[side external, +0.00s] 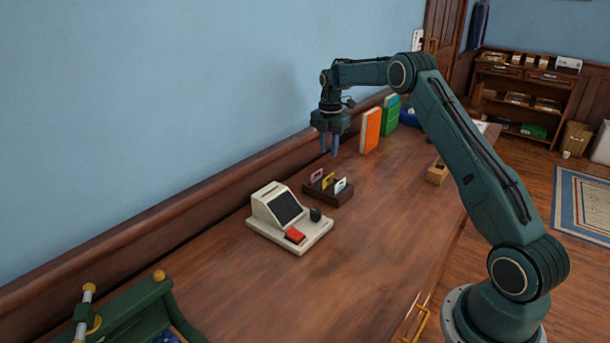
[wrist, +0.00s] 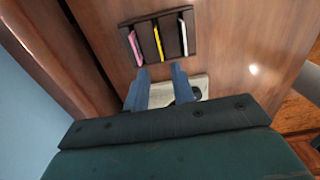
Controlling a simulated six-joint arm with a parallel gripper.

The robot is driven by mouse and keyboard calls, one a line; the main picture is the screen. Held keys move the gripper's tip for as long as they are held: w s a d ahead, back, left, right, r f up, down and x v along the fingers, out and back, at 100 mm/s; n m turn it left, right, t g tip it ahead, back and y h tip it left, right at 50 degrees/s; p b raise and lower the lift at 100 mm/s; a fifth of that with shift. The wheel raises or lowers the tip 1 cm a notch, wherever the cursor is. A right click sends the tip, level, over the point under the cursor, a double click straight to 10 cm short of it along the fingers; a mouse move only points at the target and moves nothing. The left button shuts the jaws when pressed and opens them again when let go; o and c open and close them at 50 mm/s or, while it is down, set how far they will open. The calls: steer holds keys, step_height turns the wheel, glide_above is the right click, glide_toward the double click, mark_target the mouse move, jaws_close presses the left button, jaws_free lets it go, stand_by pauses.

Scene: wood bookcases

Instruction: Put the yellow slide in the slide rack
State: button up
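The yellow slide (side external: 328,180) stands in the middle of a dark brown slide rack (side external: 334,200), between a pink slide (side external: 316,176) and a white slide (side external: 340,186). In the wrist view the yellow slide (wrist: 158,42) shows edge-on in the rack (wrist: 171,40), with the pink slide (wrist: 136,48) to its left and the white slide (wrist: 182,38) to its right. My gripper (side external: 330,153) is above the rack, pointing down and clear of the slides. Its blue fingers (wrist: 161,70) are apart with nothing between them.
A beige viewer (side external: 263,206) with a dark screen, red button and dark knob stands left of the rack. An orange book (side external: 370,130) and green book (side external: 388,114) stand behind. A small wooden block (side external: 437,173) is to the right. The desk front (side external: 370,235) is clear.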

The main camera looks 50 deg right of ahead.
steer(key=shift+r, duration=1.2)
steer(key=s+a+r+m+t, duration=0.1)
steer(key=s+a+r+m, duration=0.4)
steer(key=a+r, duration=0.4)
steer(key=s+a+r+m+t, duration=0.2)
steer(key=s+a+r+m, duration=0.1)
steer(key=s+a+r, duration=0.45)
steer(key=s+a+f+m+t, duration=0.1)
steer(key=s+a+m, duration=0.4)
steer(key=s, duration=0.7)
steer(key=s+a+f+m+t, duration=0.1)
steer(key=s+a+m, duration=0.4)
steer(key=s, duration=0.6)
steer(key=shift+s+a+f+t, duration=0.25)
steer(key=shift+s+a+t, duration=0.1)
steer(key=shift+a, duration=0.65)
